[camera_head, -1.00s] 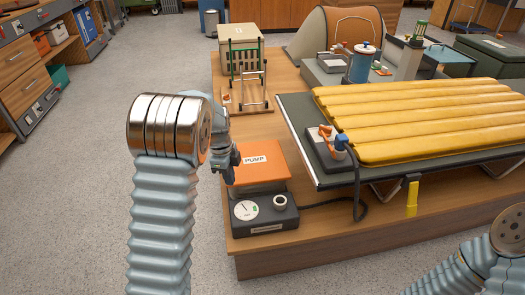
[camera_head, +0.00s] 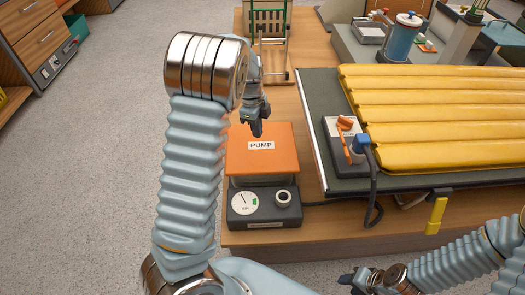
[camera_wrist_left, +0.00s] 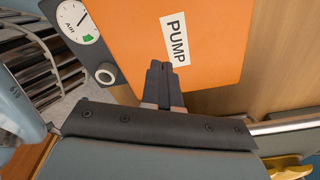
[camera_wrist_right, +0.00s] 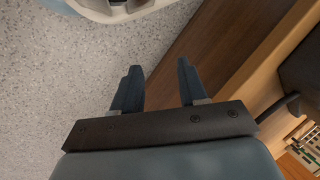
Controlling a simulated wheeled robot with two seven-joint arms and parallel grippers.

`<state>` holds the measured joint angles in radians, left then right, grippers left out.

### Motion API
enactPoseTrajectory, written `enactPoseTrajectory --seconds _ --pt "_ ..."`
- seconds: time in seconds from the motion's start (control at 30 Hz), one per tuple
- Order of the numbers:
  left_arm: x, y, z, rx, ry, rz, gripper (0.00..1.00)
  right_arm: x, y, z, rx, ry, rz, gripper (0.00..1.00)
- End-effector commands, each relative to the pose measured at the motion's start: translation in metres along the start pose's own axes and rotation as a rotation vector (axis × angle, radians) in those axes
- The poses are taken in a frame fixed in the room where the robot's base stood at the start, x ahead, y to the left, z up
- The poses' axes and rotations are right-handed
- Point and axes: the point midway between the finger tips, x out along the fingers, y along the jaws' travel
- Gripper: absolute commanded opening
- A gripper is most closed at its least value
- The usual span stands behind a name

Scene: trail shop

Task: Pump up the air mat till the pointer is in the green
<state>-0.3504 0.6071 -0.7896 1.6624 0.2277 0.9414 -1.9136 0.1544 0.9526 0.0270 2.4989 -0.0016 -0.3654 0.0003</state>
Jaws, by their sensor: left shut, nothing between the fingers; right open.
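The foot pump has an orange pedal plate (camera_head: 258,165) marked PUMP and a grey base with a white dial (camera_head: 245,204). The dial has a small green patch, and its dark pointer appears to lie outside the green. My left gripper (camera_head: 257,131) is shut and empty over the far part of the plate; in the left wrist view its fingertips (camera_wrist_left: 160,68) are close to the plate beside the label, contact unclear. The yellow air mat (camera_head: 430,110) lies on a grey cot. A blue hose plug (camera_head: 361,144) sits at its orange-levered valve block. My right gripper (camera_wrist_right: 158,85) is open and empty.
A black hose (camera_head: 374,190) runs between the pump and the valve block. A yellow clip (camera_head: 436,214) hangs at the cot's front edge. A small rack (camera_head: 269,30) stands behind the pump. The wooden platform (camera_head: 305,228) ends just in front of the pump.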

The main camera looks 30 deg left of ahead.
Motion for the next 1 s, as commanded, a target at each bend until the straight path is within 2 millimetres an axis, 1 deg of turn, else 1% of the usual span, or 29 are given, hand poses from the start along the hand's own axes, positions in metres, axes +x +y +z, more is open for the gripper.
enactPoseTrajectory --seconds 0.3,0.5,0.7,1.0 --pt "0.041 0.0 0.001 0.001 -0.001 0.002 0.0 0.025 0.018 -0.004 0.011 0.012 0.011 0.43" --pt "0.061 0.0 0.0 0.0 0.0 0.0 0.0 0.035 0.026 -0.007 0.017 0.02 0.018 0.43" --pt "0.068 0.0 0.0 0.0 0.0 0.0 0.0 0.038 0.029 -0.009 0.019 0.024 0.02 0.43" --pt "0.068 0.0 0.0 0.0 0.001 0.0 0.0 0.037 0.029 -0.009 0.019 0.024 0.021 0.43"
